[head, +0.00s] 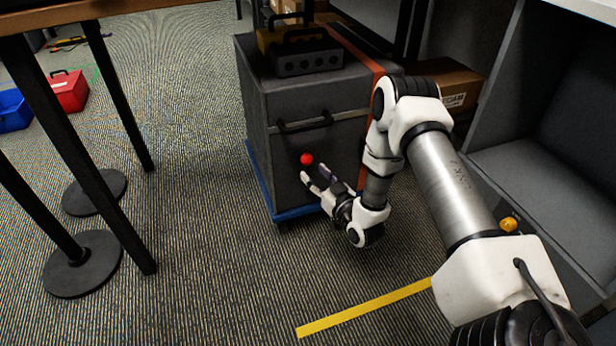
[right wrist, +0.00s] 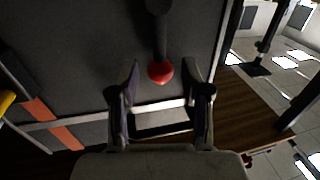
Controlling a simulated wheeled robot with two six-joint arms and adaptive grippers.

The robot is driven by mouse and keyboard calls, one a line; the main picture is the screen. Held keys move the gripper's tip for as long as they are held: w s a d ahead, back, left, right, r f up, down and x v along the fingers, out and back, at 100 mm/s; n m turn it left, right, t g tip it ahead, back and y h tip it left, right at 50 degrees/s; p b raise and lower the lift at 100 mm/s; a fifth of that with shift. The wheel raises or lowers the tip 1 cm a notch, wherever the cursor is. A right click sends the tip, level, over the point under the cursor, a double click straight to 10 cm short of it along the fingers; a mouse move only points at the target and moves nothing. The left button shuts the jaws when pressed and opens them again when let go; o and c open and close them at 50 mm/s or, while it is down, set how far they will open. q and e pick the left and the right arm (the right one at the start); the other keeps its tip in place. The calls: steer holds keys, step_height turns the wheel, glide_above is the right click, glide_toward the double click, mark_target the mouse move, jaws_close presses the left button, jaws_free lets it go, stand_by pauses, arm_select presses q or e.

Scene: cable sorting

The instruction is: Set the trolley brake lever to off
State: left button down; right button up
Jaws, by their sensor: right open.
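The brake lever shows in the head view as a red ball knob (head: 306,159) in front of the dark grey cabinet face, above the blue trolley base (head: 258,185). In the right wrist view the red knob (right wrist: 160,71) sits at the end of a dark stem (right wrist: 159,30). My right gripper (head: 311,175) is open just below the knob in the head view. In the right wrist view its fingertips (right wrist: 160,74) stand on either side of the knob with gaps, and the knob looks ungripped. Whether the knob is fully between the fingers in depth I cannot tell. My left gripper is out of view.
The grey cabinet (head: 285,100) has a dark handle (head: 304,124) above the knob and a toolbox (head: 306,58) on top. A table with dark legs stands left, a grey shelf unit (head: 545,165) right. Carpet is clear in front, with a yellow floor stripe (head: 365,307).

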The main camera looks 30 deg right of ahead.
mark_target(308, 167)
steer(key=w, duration=0.2)
steer(key=w+b, duration=0.1)
steer(key=shift+f, duration=0.25)
steer(key=shift+w+d+r, duration=0.1)
steer(key=shift+w+r, duration=0.05)
steer(key=shift+w, duration=0.3)
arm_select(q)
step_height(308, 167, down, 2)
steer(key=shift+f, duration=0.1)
arm_select(e)
jaws_close()
